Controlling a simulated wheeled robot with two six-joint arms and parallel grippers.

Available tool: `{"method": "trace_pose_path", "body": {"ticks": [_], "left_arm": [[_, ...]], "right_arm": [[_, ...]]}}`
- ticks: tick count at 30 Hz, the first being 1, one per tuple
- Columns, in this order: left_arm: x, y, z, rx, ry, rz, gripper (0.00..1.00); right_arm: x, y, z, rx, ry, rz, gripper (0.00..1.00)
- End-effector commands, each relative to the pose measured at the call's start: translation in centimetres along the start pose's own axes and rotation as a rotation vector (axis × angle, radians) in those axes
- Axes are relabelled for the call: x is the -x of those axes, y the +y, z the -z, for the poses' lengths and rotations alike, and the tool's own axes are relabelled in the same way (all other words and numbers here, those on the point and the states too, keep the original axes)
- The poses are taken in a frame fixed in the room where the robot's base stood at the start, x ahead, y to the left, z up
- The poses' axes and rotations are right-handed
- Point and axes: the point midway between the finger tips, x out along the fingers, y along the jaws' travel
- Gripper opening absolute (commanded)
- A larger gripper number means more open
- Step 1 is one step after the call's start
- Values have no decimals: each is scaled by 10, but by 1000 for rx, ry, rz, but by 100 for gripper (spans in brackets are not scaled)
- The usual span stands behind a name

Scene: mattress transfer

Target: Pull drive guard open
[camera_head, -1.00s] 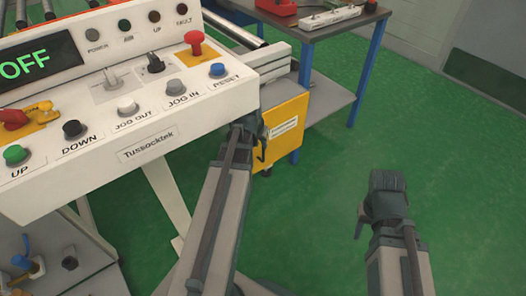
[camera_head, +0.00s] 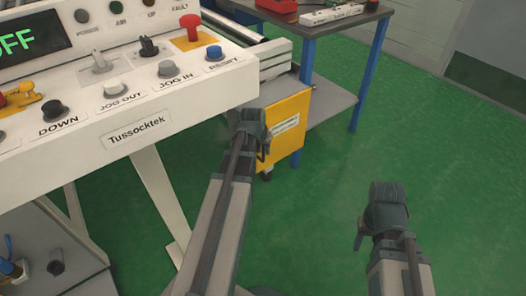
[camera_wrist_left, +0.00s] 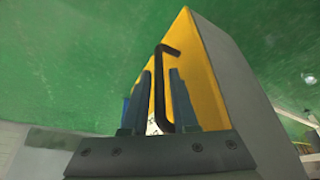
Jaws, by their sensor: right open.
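The drive guard is a yellow panel (camera_head: 291,118) with a white label, low beside the white console. Its yellow face (camera_wrist_left: 199,75) also fills the middle of the left wrist view. A dark bent handle (camera_wrist_left: 161,90) stands out from that face. My left gripper (camera_head: 259,137) is at the guard's left edge. In the left wrist view its two fingers (camera_wrist_left: 160,108) stand apart, one on each side of the handle, with narrow gaps; contact is not clear. My right gripper (camera_head: 374,215) hangs over the green floor, open and away from the guard; its fingertips are hard to make out.
The white console (camera_head: 190,110) with buttons and a red stop knob (camera_head: 191,25) stands at the left, above my left arm. A workbench (camera_head: 335,24) with blue legs stands behind the guard. The green floor (camera_head: 400,130) to the right is clear.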

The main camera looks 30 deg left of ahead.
Motion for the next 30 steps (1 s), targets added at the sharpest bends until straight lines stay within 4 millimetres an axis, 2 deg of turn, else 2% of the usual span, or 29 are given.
{"method": "trace_pose_path", "body": {"ticks": [2,6,30], "left_arm": [[0,0,0,0,0,0,24],[0,0,0,0,0,0,0],[0,0,0,0,0,0,0]], "right_arm": [[0,0,0,0,0,0,50],[0,0,0,0,0,0,50],[0,0,0,0,0,0,50]]}}
